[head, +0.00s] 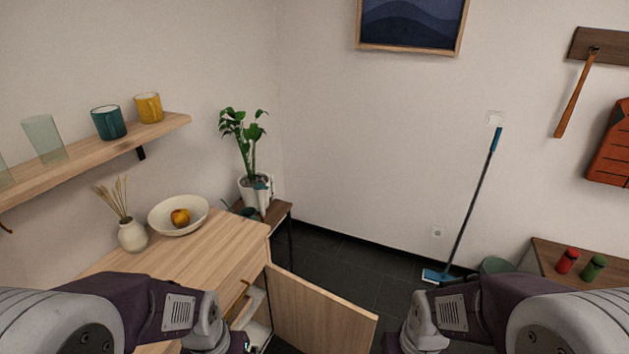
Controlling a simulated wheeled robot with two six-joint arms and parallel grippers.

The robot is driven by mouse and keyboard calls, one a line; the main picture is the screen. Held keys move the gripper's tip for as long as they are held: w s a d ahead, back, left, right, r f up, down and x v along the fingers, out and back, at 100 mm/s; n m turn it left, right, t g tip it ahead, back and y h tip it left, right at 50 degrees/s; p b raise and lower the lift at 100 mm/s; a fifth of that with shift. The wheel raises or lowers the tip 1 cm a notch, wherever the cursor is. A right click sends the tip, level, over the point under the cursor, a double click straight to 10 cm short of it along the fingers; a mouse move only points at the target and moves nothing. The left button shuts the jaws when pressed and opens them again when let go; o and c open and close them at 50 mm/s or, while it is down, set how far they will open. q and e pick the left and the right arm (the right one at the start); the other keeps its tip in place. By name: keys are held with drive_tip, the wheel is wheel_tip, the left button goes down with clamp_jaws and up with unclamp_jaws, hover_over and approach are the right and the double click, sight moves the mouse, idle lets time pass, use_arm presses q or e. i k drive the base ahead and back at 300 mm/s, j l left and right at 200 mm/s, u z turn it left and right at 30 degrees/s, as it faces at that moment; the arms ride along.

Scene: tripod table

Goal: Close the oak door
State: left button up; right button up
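The oak door (318,312) is the light wood door of the low cabinet (190,257). It stands swung open, out to the right of the cabinet front, and its lower part is cut off by the picture's bottom edge. Part of the cabinet's pale inside shows to the left of the door. My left arm comes in at the lower left and ends in front of the cabinet, left of the door. My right arm comes in at the lower right, to the right of the door. The fingers of both grippers are out of the picture.
A bowl with fruit (178,215) and a vase (132,235) stand on the cabinet top. A potted plant (254,192) stands on a small table behind. Dark floor (345,277) lies clear beyond the door.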

sight(313, 320)
drive_tip(key=i+l+u, duration=0.2)
drive_tip(key=l+u, duration=0.3)
drive_tip(key=l, duration=0.45)
drive_tip(key=l+u, duration=0.5)
drive_tip(key=l, duration=0.45)
drive_tip(key=l+u, duration=0.5)
drive_tip(key=l, duration=0.5)
drive_tip(key=i+l+u, duration=0.3)
drive_tip(key=l+u, duration=0.3)
drive_tip(key=i+l+u, duration=0.15)
drive_tip(key=l+u, duration=0.45)
drive_tip(key=l, duration=0.15)
drive_tip(key=j+z, duration=0.2)
drive_tip(key=z, duration=0.2)
drive_tip(key=k, duration=0.05)
